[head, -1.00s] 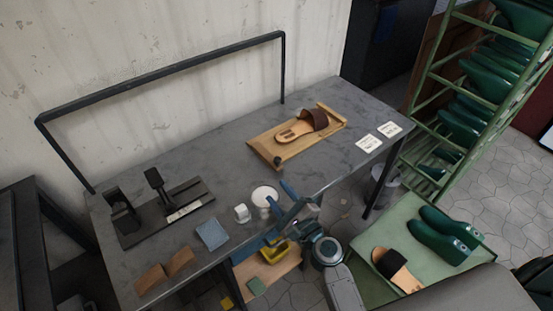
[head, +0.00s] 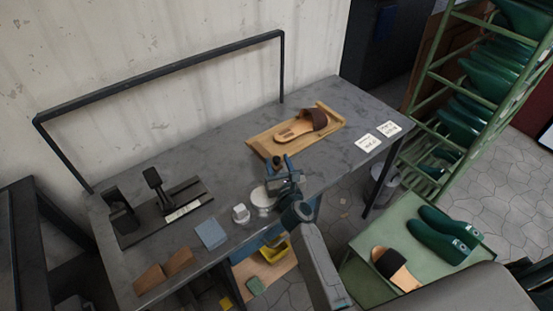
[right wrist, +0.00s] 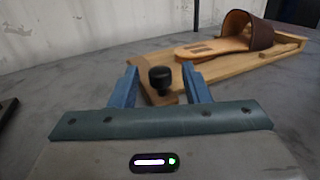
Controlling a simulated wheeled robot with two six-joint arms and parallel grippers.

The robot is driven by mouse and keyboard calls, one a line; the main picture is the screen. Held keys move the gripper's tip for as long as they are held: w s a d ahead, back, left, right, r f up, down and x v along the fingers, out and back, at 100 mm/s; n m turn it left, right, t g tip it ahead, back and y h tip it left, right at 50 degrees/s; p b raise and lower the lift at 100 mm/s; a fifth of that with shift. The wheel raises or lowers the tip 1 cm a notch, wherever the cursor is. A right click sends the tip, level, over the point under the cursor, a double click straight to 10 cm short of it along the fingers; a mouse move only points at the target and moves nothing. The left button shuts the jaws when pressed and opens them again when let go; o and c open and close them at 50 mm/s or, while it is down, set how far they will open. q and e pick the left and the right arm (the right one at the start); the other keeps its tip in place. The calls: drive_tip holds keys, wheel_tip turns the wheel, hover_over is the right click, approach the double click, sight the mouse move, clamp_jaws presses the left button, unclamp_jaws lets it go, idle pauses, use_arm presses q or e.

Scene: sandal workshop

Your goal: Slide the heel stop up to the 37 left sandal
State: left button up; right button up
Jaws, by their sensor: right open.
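A sandal (head: 298,127) with a brown strap and tan sole lies on a wooden board (head: 325,108) on the grey bench. It shows in the right wrist view (right wrist: 225,46), its sole end towards the black knob (right wrist: 160,77) of the wooden heel stop (right wrist: 152,94). The heel stop sits at the near end of the board, with a gap between it and the sandal. My right gripper (head: 280,162) is open, its blue fingers appearing either side of the knob in the wrist view; whether they touch it I cannot tell. My left gripper is not in view.
Two white cards (head: 368,143) lie right of the board. A white round dish (head: 262,197), a white cup (head: 241,213), a blue pad (head: 211,234) and a black tool (head: 157,185) are to the left. A green table (head: 375,285) holds another sandal (head: 396,268) and green lasts.

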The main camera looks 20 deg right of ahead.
drive_tip(key=shift+w, duration=1.05)
clamp_jaws()
drive_tip(key=d, duration=0.1)
drive_tip(key=w+d, duration=0.1)
drive_tip(key=d, duration=0.1)
drive_tip(key=w+d, duration=0.1)
drive_tip(key=d, duration=0.1)
drive_tip(key=shift+d, duration=0.15)
unclamp_jaws()
drive_tip(key=shift+s, duration=0.1)
drive_tip(key=shift+s, duration=0.1)
